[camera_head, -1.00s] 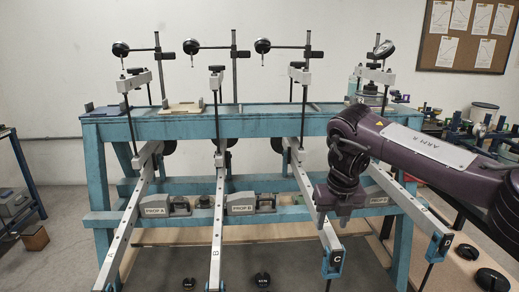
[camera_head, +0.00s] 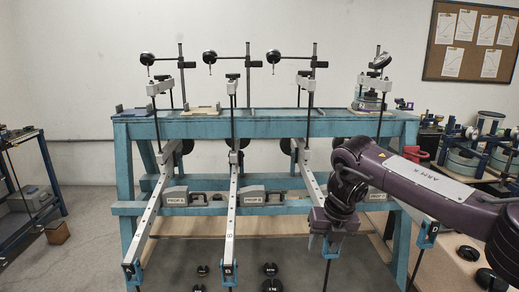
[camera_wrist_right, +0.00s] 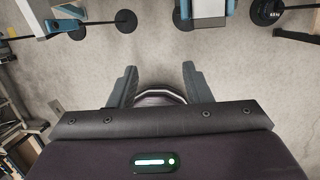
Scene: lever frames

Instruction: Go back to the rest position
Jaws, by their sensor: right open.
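The blue lever frame (camera_head: 270,128) stands ahead. Lever A (camera_head: 148,225), lever B (camera_head: 231,225) and lever D (camera_head: 412,213) slope toward me. My left gripper is not in view.
Black weights lie on the floor by the frame, including one (camera_head: 271,285) at the bottom centre. More weights (camera_head: 468,253) lie on the right. A blue shelf (camera_head: 30,190) stands at the left. A cluttered bench (camera_head: 470,150) is at the right. Floor between shelf and frame is mostly clear.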

